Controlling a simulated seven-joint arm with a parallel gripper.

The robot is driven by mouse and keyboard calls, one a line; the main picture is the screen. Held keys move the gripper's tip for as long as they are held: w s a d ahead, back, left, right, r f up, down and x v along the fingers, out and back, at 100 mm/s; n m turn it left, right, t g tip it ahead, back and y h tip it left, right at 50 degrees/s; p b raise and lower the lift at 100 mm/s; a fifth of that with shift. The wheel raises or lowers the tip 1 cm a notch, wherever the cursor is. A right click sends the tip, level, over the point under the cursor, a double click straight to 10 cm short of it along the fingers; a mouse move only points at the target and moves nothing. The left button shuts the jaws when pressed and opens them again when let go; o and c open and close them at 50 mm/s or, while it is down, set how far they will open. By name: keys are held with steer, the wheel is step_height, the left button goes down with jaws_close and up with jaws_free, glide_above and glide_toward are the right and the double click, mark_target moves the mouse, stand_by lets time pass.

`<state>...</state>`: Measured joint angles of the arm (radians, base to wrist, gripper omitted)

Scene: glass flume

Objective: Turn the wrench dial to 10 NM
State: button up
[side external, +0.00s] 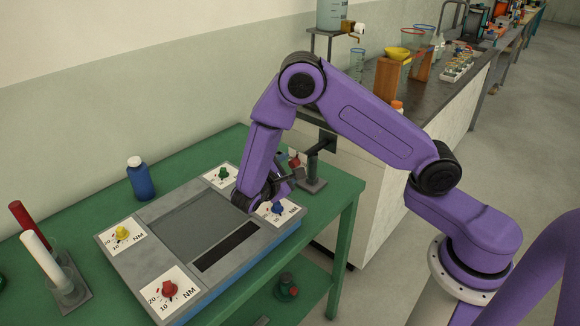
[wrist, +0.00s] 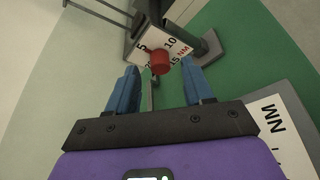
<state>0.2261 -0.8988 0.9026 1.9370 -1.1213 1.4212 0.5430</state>
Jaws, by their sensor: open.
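A red knob (wrist: 160,62) sits on a white plate (wrist: 182,48) marked 5, 10, 15 and NM in the wrist view. The plate is fixed to a dark stand on the green table. In the side view this small red knob (side external: 295,161) shows just beyond my gripper (side external: 287,182), partly hidden by it. My gripper is open and empty. In the wrist view its two blue fingers (wrist: 160,72) are apart, with the red knob showing between and ahead of their tips. I cannot tell whether they touch it. The number the knob points at is unclear.
A grey panel (side external: 145,266) on the green table (side external: 110,190) carries yellow (side external: 122,232), red (side external: 169,289), green (side external: 223,173) and blue (side external: 277,208) knobs with NM cards. A blue bottle (side external: 140,180) stands behind it. A lab bench with glassware stands at the back right.

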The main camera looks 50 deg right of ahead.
steer(key=shift+x, duration=0.85)
jaws_close()
steer(key=shift+f+m+t+h, duration=0.1)
steer(key=shift+m+t+h, duration=0.2)
steer(key=shift+m+t, duration=0.6)
